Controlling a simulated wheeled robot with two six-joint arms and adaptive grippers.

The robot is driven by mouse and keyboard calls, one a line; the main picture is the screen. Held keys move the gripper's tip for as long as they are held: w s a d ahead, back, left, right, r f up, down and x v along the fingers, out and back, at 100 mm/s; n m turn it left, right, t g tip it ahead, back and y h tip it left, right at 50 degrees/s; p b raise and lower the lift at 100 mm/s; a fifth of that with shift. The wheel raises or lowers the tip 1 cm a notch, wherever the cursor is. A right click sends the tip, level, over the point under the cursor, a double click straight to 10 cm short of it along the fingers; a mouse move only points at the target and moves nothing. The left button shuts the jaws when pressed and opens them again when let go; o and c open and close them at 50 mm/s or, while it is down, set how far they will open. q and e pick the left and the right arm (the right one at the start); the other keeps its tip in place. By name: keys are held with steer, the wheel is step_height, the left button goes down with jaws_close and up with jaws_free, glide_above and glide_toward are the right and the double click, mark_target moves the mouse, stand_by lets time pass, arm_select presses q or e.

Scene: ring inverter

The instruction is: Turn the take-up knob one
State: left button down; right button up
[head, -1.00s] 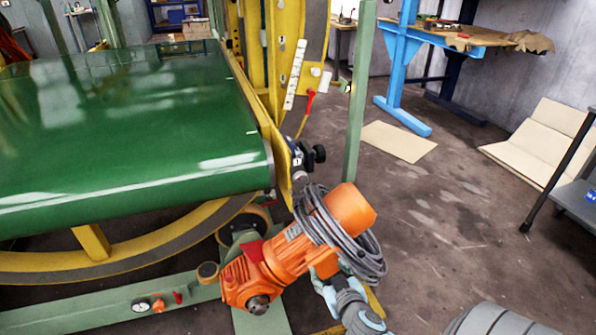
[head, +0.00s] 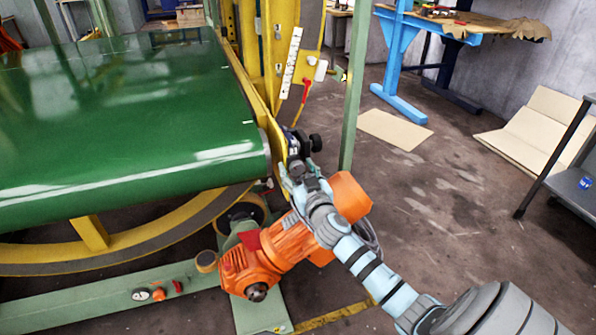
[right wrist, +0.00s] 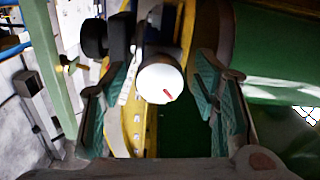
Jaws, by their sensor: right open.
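A knob with a round white face and a short red mark (right wrist: 160,84) shows in the middle of the right wrist view. I take it to be the take-up knob. My right gripper (head: 290,174) is at the yellow side frame by the roller end of the green belt. Its open fingers (right wrist: 163,92) stand on either side of the knob, with visible gaps. In the head view the gripper largely hides this knob. A black knob (head: 316,142) sticks out to the right of the frame and also shows in the right wrist view (right wrist: 95,38). My left gripper is not in view.
The green belt (head: 120,130) fills the left. An orange motor (head: 285,245) lies below my right arm. A green post (head: 355,100) stands close to the right of the knobs. A blue-legged bench (head: 402,60) and flat cardboard (head: 395,129) are behind. Open floor lies at right.

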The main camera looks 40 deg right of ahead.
steer(key=c, duration=1.2)
steer(key=shift+f+m+b, duration=0.15)
steer(key=shift+m+b, duration=0.15)
steer(key=shift+b, duration=0.1)
steer(key=m+b, duration=0.2)
steer(key=shift+f+m, duration=0.1)
steer(key=shift+m, duration=0.3)
steer(key=shift+r+m+b, duration=0.2)
steer(key=shift+m+b, duration=0.45)
steer(key=shift+m, duration=0.45)
steer(key=o, duration=1.2)
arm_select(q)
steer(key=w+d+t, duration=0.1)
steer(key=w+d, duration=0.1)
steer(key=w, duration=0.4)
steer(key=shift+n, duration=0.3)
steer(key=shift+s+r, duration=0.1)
arm_select(e)
steer(key=shift+s, duration=0.1)
